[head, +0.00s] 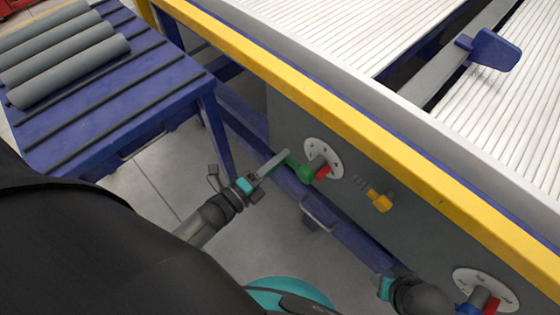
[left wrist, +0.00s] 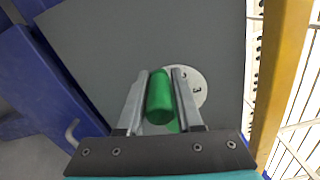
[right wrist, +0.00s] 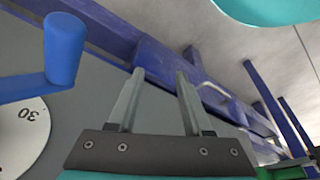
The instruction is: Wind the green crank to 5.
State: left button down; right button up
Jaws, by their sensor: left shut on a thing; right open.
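The green crank (head: 305,172) sits on the side panel of the white-slatted table, in front of a round white dial (head: 333,156). A red part (head: 322,172) shows beside the crank on the dial. My left gripper (head: 286,157) is shut on the crank's green handle, which shows between its two fingers in the left wrist view (left wrist: 159,97). Behind it the dial (left wrist: 197,98) is partly hidden; a figure like 3 shows, but the pointer's reading cannot be told. My right gripper (right wrist: 158,78) is open and empty, near the blue crank (right wrist: 64,50).
A second dial (head: 508,288) marked 30 in the right wrist view (right wrist: 25,125) lies behind the blue crank. A blue rack (head: 110,105) with grey pipes (head: 70,72) stands at left. A blue lower beam (head: 350,235) runs below.

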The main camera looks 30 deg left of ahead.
aim_at(281, 163)
pick_arm(q)
notch_tip(281, 163, up, 2)
jog(key=m, duration=0.2)
jog(key=m+p, duration=0.1)
jog(key=shift+s+d+r+m, duration=0.1)
jog(key=shift+r+m, duration=0.05)
jog(key=shift+m, duration=0.25)
jog(key=shift+s+d+r+m+p, duration=0.1)
jog(key=shift+d+r+m+p, duration=0.15)
jog(key=shift+r+m, duration=0.45)
jog(key=shift+s+d+r+m+p, duration=0.15)
jog(key=shift+r+m+p, duration=0.1)
jog(key=shift+m, duration=0.75)
pick_arm(e)
jog(key=shift+g, duration=0.4)
jog(key=shift+s+d+f, duration=0.1)
jog(key=shift+s+f, duration=0.25)
jog(key=shift+f, duration=0.35)
jog(key=shift+s+d+f, duration=0.1)
jog(key=shift+s+f, duration=0.3)
jog(key=shift+f, duration=0.3)
jog(key=shift+s+f, duration=0.35)
jog(key=shift+f, duration=0.35)
pick_arm(q)
jog(key=shift+w, duration=0.1)
jog(key=c, duration=0.6)
grip_release()
jog(key=shift+r, duration=0.15)
jog(key=shift+c, duration=0.2)
